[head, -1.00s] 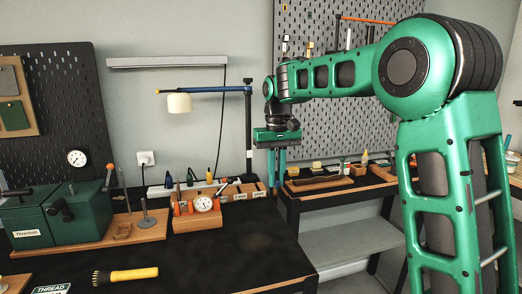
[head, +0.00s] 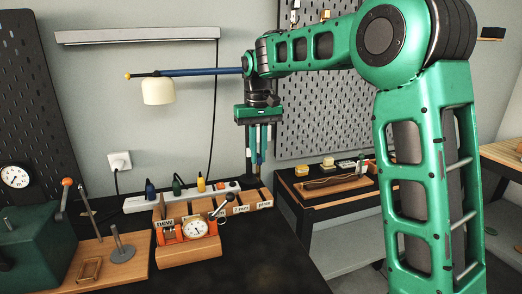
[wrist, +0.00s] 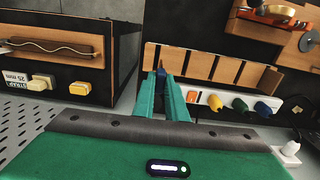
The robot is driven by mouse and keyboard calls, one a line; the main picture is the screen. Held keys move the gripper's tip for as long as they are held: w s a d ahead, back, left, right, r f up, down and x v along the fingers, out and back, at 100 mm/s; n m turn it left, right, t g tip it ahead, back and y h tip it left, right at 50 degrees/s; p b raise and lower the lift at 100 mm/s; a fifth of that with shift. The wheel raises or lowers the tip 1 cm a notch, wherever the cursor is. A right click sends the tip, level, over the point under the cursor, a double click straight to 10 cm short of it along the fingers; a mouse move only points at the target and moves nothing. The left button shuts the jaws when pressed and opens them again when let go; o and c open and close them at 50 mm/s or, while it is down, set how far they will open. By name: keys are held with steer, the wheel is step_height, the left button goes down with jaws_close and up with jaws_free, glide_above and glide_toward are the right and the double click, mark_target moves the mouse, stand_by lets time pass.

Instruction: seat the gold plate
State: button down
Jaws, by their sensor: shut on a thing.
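My gripper (head: 258,160) hangs fingers-down at the bench's back right, by the wooden slotted rack (head: 208,207) in the head view. In the wrist view its two green fingers (wrist: 162,80) are close together. They are shut on a thin thing (wrist: 161,66) that shows only as a small dark and orange edge at the tips. The green machine (head: 38,240) stands at the left of the bench, partly cut off, beside a wooden board (head: 110,265) with a metal post.
A dial gauge in an orange holder (head: 195,229) stands before the rack. A white power strip (head: 150,204) lies behind it, and a lamp (head: 158,91) reaches over it. A side table (head: 315,205) with a wooden tray stands right. Bare black bench lies right of the gauge.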

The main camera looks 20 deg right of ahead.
mark_target(261, 165)
steer(key=shift+w+d, duration=0.1)
steer(key=shift+d, duration=0.3)
steer(key=shift+f, duration=2.2)
steer(key=shift+s+f, duration=0.15)
steer(key=shift+f, duration=1)
steer(key=shift+s+f, duration=0.1)
steer(key=shift+f, duration=1.05)
steer(key=c, duration=1.7)
jaws_free()
steer(key=shift+r, duration=0.1)
